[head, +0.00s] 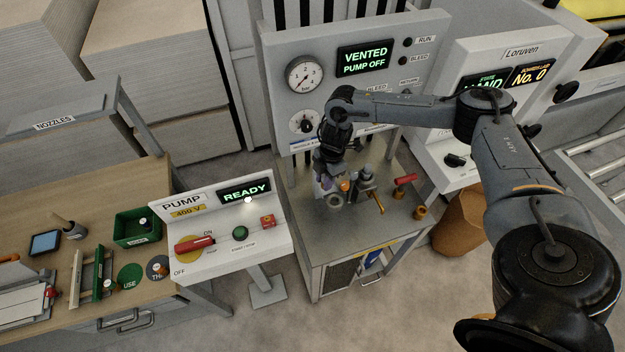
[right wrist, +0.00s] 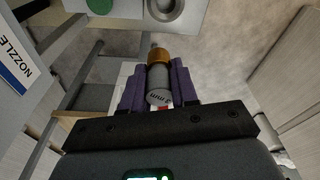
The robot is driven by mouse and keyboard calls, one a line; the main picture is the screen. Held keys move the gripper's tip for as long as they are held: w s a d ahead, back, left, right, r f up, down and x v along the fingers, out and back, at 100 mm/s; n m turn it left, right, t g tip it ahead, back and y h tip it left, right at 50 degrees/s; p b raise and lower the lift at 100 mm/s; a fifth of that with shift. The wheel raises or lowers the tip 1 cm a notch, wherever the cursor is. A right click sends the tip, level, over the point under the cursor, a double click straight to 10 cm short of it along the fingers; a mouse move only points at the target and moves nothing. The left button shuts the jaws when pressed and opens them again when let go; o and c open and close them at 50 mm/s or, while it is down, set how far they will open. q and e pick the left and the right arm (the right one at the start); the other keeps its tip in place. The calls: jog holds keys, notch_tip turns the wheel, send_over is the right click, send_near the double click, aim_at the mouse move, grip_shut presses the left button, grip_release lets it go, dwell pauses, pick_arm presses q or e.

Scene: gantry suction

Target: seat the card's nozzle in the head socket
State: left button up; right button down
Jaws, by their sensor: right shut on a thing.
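My right gripper (head: 328,180) is over the small grey bench (head: 320,240) in front of the gauge panel. In the right wrist view its purple jaws (right wrist: 158,88) are shut on a nozzle (right wrist: 158,78), a grey cylinder with a brass collar and a narrow tip pointing away. My left gripper is not in view.
The gauge panel (head: 330,80) behind reads "VENTED PUMP OFF". The pump box (head: 220,220) reads "READY". A green bin (head: 137,228) stands on the wooden table at left.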

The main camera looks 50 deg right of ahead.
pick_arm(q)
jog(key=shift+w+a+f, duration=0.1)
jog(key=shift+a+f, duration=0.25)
pick_arm(e)
jog(key=s+d+f, duration=0.2)
jog(key=shift+s+d+f, duration=0.1)
jog(key=shift+s+d, duration=0.1)
jog(key=shift+s, duration=0.2)
pick_arm(q)
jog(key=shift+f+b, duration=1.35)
jog(key=shift+b, duration=0.2)
pick_arm(e)
jog(key=shift+m, duration=0.4)
jog(key=shift+f, duration=2.9)
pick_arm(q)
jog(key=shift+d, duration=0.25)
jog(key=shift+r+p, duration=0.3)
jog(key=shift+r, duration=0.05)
